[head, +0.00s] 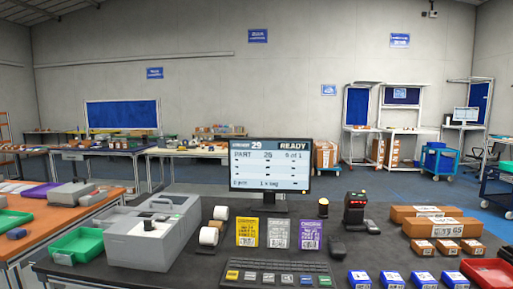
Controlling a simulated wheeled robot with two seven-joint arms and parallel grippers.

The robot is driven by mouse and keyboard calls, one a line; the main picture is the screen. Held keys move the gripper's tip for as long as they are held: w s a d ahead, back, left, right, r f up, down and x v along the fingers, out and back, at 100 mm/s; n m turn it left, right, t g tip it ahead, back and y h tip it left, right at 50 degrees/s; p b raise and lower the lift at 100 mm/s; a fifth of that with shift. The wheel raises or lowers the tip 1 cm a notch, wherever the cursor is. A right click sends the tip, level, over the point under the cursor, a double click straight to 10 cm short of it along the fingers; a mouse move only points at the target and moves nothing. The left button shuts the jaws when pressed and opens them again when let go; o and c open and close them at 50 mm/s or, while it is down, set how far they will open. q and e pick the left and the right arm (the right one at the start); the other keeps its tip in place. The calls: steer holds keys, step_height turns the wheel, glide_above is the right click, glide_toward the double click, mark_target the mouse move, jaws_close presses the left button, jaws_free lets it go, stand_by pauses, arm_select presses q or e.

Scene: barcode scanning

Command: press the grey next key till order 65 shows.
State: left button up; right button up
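The monitor (268,168) stands upright at the back of the dark bench. Its header appears to read order 29 and READY, so a number other than 65 shows. Below are a PART line, small text and "1 x bag". The keyboard (277,268) lies at the front, with a row of larger keys on its near side. I cannot read which grey key is next. Neither gripper is in view.
A grey printer (150,238) stands left, beside white label rolls (209,236). Yellow, grey and purple bags (247,232) stand behind the keyboard. A scanner (355,208), brown boxes (430,228), blue boxes (391,279) and a red tray (487,271) are right.

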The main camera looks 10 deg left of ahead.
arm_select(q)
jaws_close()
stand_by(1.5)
